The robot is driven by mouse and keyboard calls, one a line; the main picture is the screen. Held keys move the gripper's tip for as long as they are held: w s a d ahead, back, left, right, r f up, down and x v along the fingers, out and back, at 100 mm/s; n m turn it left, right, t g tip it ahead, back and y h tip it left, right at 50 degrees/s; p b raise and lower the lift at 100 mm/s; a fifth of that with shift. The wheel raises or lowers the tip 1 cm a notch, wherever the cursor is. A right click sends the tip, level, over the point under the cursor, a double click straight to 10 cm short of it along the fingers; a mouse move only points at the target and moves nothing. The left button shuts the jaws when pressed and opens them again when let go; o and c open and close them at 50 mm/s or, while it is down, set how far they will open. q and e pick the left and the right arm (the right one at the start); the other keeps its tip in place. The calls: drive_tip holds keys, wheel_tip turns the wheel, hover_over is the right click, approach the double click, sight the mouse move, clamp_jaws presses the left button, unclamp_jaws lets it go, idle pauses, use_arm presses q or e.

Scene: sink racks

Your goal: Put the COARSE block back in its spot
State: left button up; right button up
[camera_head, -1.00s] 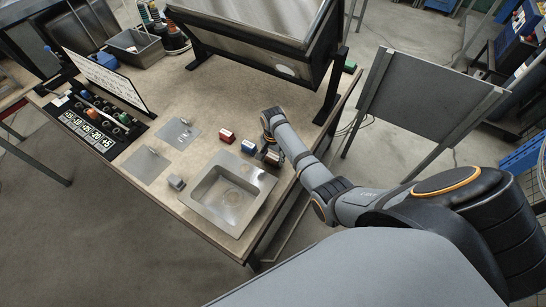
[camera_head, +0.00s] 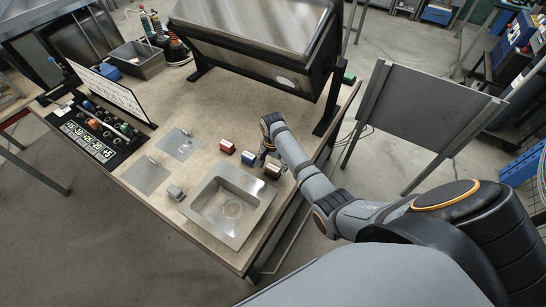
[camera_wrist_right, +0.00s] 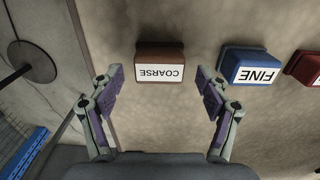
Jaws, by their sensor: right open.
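The brown COARSE block (camera_head: 272,170) sits on the table near the right side, behind the sink. In the wrist view the COARSE block (camera_wrist_right: 160,68) lies with its white label showing upside down. My right gripper (camera_head: 264,158) reaches over it from the right. In the wrist view the right gripper (camera_wrist_right: 161,76) is open, with one finger on either side of the block and a gap to each. The blue FINE block (camera_wrist_right: 248,66) stands to its right there and also shows in the head view (camera_head: 247,158). My left gripper is out of view.
A red block (camera_head: 227,146) stands left of the FINE block. A metal sink (camera_head: 190,205) is in front of the blocks, with a small grey block (camera_head: 175,192) at its left. Thin metal plates (camera_head: 147,176) lie farther left. A large slanted panel (camera_head: 250,35) stands behind.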

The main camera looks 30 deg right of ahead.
sight(273, 168)
wheel_tip(273, 168, up, 10)
drive_tip(key=shift+f, duration=0.15)
idle(0.4)
drive_tip(key=s+a+r+n+t, duration=0.15)
drive_tip(key=s+n+t, duration=0.25)
drive_tip(key=s+n, duration=1.35)
drive_tip(key=s+d+f+m+g+h, duration=0.1)
drive_tip(key=s+f+m, duration=0.15)
drive_tip(key=f, duration=1.05)
drive_tip(key=s+d+f+m+g, duration=0.1)
drive_tip(key=s+f+m, duration=0.15)
drive_tip(key=f, duration=0.95)
drive_tip(key=s+d+f, duration=0.1)
drive_tip(key=s+f, duration=1.7)
drive_tip(key=s, duration=0.2)
drive_tip(key=shift+d+g, duration=0.35)
drive_tip(key=shift+g, duration=0.05)
